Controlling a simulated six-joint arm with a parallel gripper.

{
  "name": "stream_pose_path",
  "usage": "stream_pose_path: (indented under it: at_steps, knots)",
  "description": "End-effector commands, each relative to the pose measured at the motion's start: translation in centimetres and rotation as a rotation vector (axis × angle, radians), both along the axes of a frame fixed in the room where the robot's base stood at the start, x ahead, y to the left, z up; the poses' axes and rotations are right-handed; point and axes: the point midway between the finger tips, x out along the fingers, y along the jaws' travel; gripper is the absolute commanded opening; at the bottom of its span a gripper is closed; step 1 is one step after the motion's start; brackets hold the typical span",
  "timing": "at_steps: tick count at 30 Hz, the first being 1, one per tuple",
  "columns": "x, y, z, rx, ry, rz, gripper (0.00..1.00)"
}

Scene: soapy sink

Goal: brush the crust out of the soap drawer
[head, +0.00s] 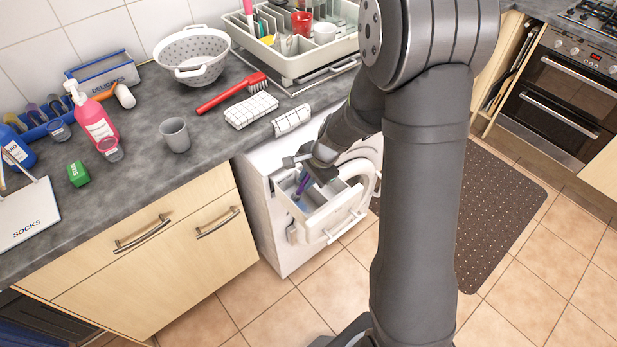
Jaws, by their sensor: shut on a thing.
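The soap drawer (335,213) is pulled out of the front of the white washing machine (264,222), below the counter. My gripper (304,169) is over the drawer's left part, pointing down. It is shut on a slim purple brush (301,187), whose lower end reaches down into the drawer. Whether the brush's tip touches the drawer floor cannot be told. Crust cannot be made out at this size, and my arm and gripper hide part of the drawer's inside.
On the counter (130,205) are a red brush (231,92), folded checked cloths (251,110), a grey cup (174,134), a colander (192,55), a pink soap bottle (92,120) and a dish rack (290,63). Tiled floor in front of the machine is clear.

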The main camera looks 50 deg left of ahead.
Motion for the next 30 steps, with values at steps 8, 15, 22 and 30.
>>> stream_pose_path:
  at_steps: [8, 15, 22, 30]
  knots:
    - [-1.4, 0.0, -0.1, 0.000, 0.001, 0.000, 0.00]
    - [-1.4, 0.0, -0.1, 0.000, 0.001, -0.002, 0.00]
    - [-0.3, 0.0, -0.2, 0.000, -0.001, -0.001, 0.00]
    - [0.8, -0.1, -0.2, 0.000, 0.000, -0.002, 0.00]
